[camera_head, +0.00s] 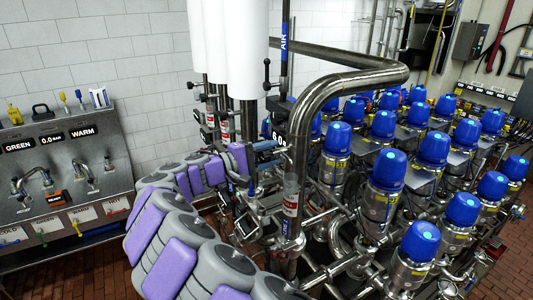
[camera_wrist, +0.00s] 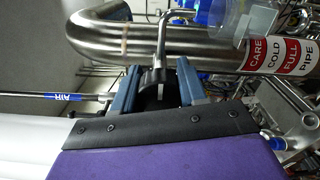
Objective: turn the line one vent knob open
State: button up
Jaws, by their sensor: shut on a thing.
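A black round knob with a white mark (camera_wrist: 158,92) sits between the two blue-grey fingers of my gripper (camera_wrist: 157,82) in the wrist view. The fingers are on both sides of the knob, and my gripper is shut on it. A bent metal tube rises just behind the knob. No label on the knob can be read, so I cannot tell which line it belongs to. In the head view my gripper (camera_head: 266,150) is at the end of my purple and grey arm, among the pipes beside the large bent steel pipe (camera_head: 322,95). The knob cannot be made out clearly there.
Blue-capped valves (camera_head: 421,241) stand in rows at the right. A labelled pipe (camera_wrist: 283,56) is close to the right of my gripper. White columns (camera_head: 247,50) stand behind it.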

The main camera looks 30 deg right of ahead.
jog(key=shift+f, duration=0.1)
jog(key=o, duration=0.9)
jog(key=shift+w+d+f, duration=0.1)
jog(key=shift+w+d, duration=0.1)
jog(key=shift+w, duration=0.05)
jog(key=shift+o, duration=0.8)
jog(key=shift+d, duration=0.1)
jog(key=shift+s, duration=0.15)
jog(key=a+b, duration=0.2)
jog(key=a, duration=1.5)
jog(key=shift+s+a+b, duration=0.2)
jog(key=shift+a+b, duration=0.1)
jog(key=shift+b, duration=0.1)
jog(key=shift+s+d, duration=0.1)
